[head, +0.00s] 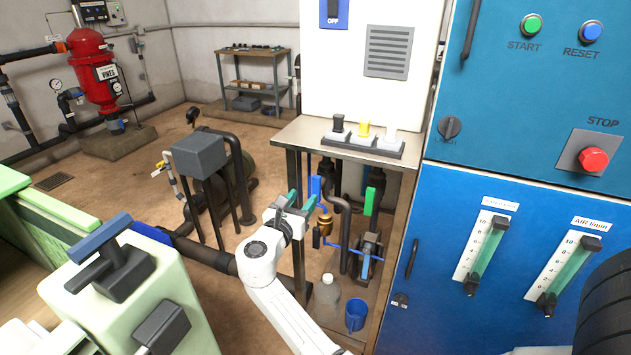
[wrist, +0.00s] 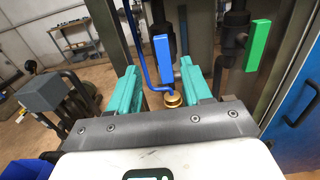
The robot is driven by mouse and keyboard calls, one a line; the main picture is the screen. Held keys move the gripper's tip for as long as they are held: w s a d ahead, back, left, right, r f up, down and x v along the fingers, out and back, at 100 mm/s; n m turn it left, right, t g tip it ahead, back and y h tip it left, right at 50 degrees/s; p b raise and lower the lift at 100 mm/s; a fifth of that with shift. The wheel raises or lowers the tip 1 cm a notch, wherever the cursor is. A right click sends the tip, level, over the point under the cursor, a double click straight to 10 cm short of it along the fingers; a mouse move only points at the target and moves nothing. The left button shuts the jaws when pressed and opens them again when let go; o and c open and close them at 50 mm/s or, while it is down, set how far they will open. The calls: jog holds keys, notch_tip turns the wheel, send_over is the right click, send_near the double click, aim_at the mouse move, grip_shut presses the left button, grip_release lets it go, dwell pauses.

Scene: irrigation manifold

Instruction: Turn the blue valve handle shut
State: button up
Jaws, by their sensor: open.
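The blue valve handle (head: 315,187) is a flat bar beside the pipework under the metal shelf. In the wrist view the blue handle (wrist: 163,58) stands about upright, beyond the fingertips and between them in the picture. My gripper (head: 301,200) has teal fingers spread apart with nothing between them. It also shows in the wrist view (wrist: 159,70), where a gap seems to remain before the handle. The handle's pivot and valve body are partly hidden.
A green handle (wrist: 258,45) hangs to the right on a dark pipe. A brass fitting (wrist: 172,99) and a blue bent rod are close below the blue handle. A clear bottle (head: 327,291) and blue cup (head: 355,314) stand underneath. A blue cabinet (head: 465,260) bounds the right.

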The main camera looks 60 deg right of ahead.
aim_at(316, 183)
jog(key=d, duration=0.9)
jog(key=shift+w+d, duration=0.25)
jog(key=shift+d, duration=0.05)
jog(key=shift+c, duration=0.4)
grip_shut()
